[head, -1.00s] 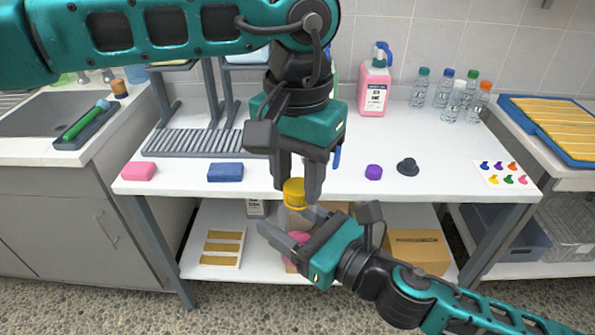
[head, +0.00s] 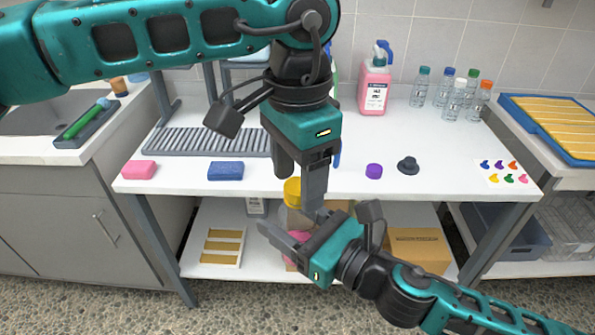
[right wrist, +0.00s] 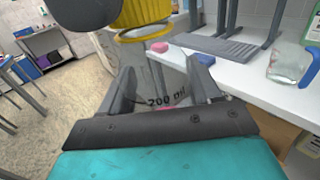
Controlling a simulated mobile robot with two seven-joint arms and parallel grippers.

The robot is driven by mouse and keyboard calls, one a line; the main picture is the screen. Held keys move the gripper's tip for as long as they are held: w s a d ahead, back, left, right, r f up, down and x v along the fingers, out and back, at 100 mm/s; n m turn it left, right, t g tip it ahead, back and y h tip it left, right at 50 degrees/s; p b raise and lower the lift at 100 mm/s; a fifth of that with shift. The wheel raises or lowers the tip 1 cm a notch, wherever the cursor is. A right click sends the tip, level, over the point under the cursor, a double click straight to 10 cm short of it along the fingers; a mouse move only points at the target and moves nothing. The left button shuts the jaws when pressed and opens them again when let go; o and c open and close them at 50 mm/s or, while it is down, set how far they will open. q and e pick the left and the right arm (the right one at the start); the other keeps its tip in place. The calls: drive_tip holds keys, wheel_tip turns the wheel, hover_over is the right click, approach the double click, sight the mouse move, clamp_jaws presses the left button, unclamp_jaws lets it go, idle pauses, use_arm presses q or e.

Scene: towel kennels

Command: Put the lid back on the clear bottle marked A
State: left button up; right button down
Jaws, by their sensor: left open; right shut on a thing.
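My right gripper (head: 290,228) is shut on a clear bottle (right wrist: 165,75), held in front of the table's front edge. The bottle shows "200 ml" in the right wrist view; I see no letter A. A yellow ribbed lid (head: 292,190) is at the bottle's top and also shows in the right wrist view (right wrist: 143,14). I cannot tell whether it is fully seated. My left gripper (head: 298,190) is open, pointing down, with its fingers beside the lid. One finger partly hides the lid in the head view.
A purple cap (head: 374,171) and a black knob-like piece (head: 408,166) lie on the white table (head: 340,185). Pink (head: 139,169) and blue (head: 226,171) sponges lie left. A pink pump bottle (head: 374,85) and several capped bottles stand behind. A cardboard box (head: 418,250) is on the lower shelf.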

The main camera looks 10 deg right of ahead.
use_arm(q)
drive_tip(key=shift+r, duration=2.25)
drive_tip(key=shift+c, duration=0.4)
